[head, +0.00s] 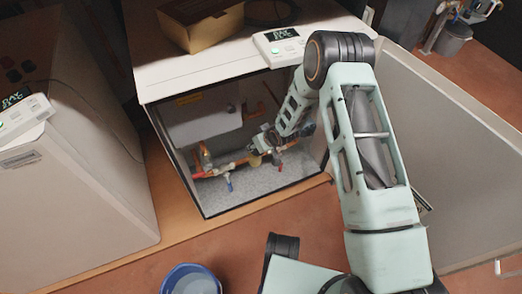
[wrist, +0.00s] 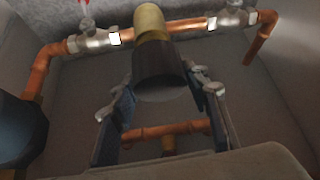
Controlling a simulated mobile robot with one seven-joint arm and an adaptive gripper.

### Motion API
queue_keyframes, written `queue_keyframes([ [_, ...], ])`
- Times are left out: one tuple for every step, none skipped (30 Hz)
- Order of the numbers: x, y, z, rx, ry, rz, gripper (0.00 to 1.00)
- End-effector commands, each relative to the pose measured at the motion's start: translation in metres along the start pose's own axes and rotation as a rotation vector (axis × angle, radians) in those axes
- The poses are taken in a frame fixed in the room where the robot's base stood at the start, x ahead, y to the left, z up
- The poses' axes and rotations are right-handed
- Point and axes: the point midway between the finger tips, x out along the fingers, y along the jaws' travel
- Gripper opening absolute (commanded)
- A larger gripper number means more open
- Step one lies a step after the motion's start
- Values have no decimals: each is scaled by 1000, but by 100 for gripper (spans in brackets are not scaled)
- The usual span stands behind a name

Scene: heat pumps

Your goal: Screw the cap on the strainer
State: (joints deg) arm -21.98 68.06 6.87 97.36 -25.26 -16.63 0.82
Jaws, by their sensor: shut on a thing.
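The brass strainer (wrist: 150,22) sits on the copper pipe line at the top of the wrist view. A dark round cap (wrist: 160,76) is at its near end, in line with it. I cannot tell from the picture how far the threads are engaged. My gripper (wrist: 163,95) has one finger on each side of the cap and is shut on it. In the head view my gripper (head: 265,143) reaches into the open heat pump cabinet, close to the brass strainer (head: 255,160). The arm partly covers that spot, and the cap is not clear there.
Copper pipes (wrist: 165,131) cross below the gripper in the wrist view. A blue-handled valve (head: 229,183) hangs left of the strainer. A white box (head: 203,120) is above the pipes. The open door (head: 440,150) stands right of my arm. A blue bucket (head: 190,281) is on the floor.

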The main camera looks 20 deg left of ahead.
Motion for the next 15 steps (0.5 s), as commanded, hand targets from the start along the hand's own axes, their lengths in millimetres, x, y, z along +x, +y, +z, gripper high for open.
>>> queue_keyframes([
  [4,1,-4,0,2,1,19],
  [5,2,-6,0,1,1,19],
  [7,3,-10,1,3,2,19],
  [9,3,-12,1,2,2,19],
  [11,4,-15,2,2,1,19],
  [13,4,-18,2,3,1,19],
  [15,4,-21,2,2,1,19],
  [16,5,-23,1,2,1,19],
  [18,5,-26,1,3,1,19],
  [19,6,-28,1,2,1,19],
  [20,6,-30,1,2,2,19],
  [22,6,-28,2,-1,1,19],
  [23,6,-27,2,-2,1,19],
  [25,6,-26,2,-1,1,19],
  [26,6,-25,1,-1,1,19],
])
